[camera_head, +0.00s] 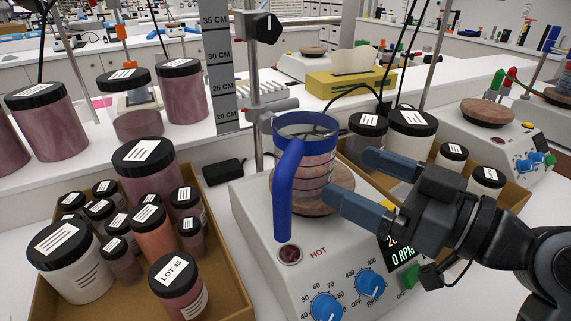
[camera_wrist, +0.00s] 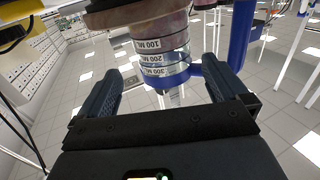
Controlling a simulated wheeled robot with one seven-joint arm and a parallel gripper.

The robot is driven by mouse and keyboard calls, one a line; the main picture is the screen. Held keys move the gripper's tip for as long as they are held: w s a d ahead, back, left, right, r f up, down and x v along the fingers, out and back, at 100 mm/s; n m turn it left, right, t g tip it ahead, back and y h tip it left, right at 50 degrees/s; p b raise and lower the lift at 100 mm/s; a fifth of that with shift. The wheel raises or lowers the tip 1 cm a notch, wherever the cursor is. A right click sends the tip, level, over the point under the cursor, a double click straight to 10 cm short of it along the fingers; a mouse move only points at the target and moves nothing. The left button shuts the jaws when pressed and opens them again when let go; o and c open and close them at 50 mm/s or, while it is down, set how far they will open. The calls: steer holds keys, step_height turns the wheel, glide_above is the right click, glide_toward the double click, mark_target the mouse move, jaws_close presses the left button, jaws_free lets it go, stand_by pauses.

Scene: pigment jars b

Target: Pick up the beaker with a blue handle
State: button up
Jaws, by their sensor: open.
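The beaker (camera_head: 318,160) is clear with a blue rim band and a thick blue handle (camera_head: 288,195) facing the head camera. It stands upright on the round brown top of a hot-plate stirrer (camera_head: 262,228). My gripper (camera_head: 348,174) is open at the beaker's right side, its two blue-grey fingers pointing toward it. In the wrist view the beaker (camera_wrist: 162,62) appears upside down with volume marks, between and beyond my open fingers (camera_wrist: 160,78). The blue handle (camera_wrist: 238,40) is outside the right finger there. Contact cannot be told.
A cardboard box (camera_head: 232,288) of lidded pigment jars is at left. Another box (camera_head: 512,196) with jars (camera_head: 412,128) lies behind my gripper. A metal stand with a clamp (camera_head: 270,104) rises behind the beaker. A black cable hangs near it.

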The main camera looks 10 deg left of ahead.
mark_target(332, 157)
steer(key=p+x, duration=0.1)
steer(key=x, duration=0.1)
steer(key=p+x, duration=0.1)
steer(key=x, duration=0.2)
steer(key=r+p+x, duration=0.1)
steer(key=x, duration=0.1)
steer(key=shift+a+r, duration=0.1)
steer(key=shift+a, duration=0.15)
steer(key=shift+w+a, duration=0.15)
steer(key=shift+a, duration=0.1)
steer(key=c, duration=0.9)
steer(key=shift+c, duration=0.7)
steer(key=shift+r, duration=0.1)
